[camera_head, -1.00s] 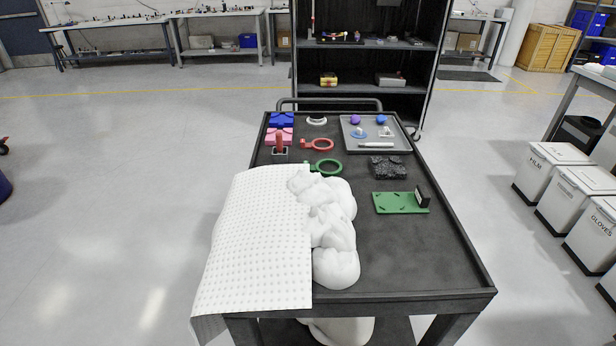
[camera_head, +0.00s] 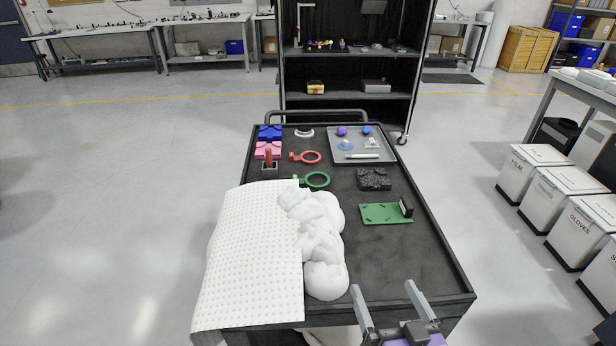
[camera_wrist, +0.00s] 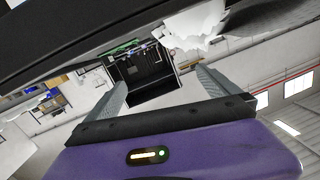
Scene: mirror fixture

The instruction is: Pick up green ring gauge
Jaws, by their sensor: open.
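The green ring gauge (camera_head: 317,171) lies on the black cart top (camera_head: 400,247), left of centre, just behind the crumpled white cloth or bag. Its ring and short handle show; the handle points left and its end lies near the white sheet. My gripper (camera_head: 387,287) is at the cart's front edge, at the lower right, well in front of the ring gauge. Its two grey fingers are apart with nothing between them. In the wrist view my gripper (camera_wrist: 160,84) also shows open and empty, and the picture is strongly tilted. I cannot make out the ring gauge there.
A red ring gauge (camera_head: 312,151) lies behind the green one. A dotted white sheet (camera_head: 250,260) and a white lumpy cloth (camera_head: 322,245) cover the front left. A green plate (camera_head: 380,214) and dark rough block (camera_head: 373,179) lie right. A grey tray (camera_head: 385,155) is behind.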

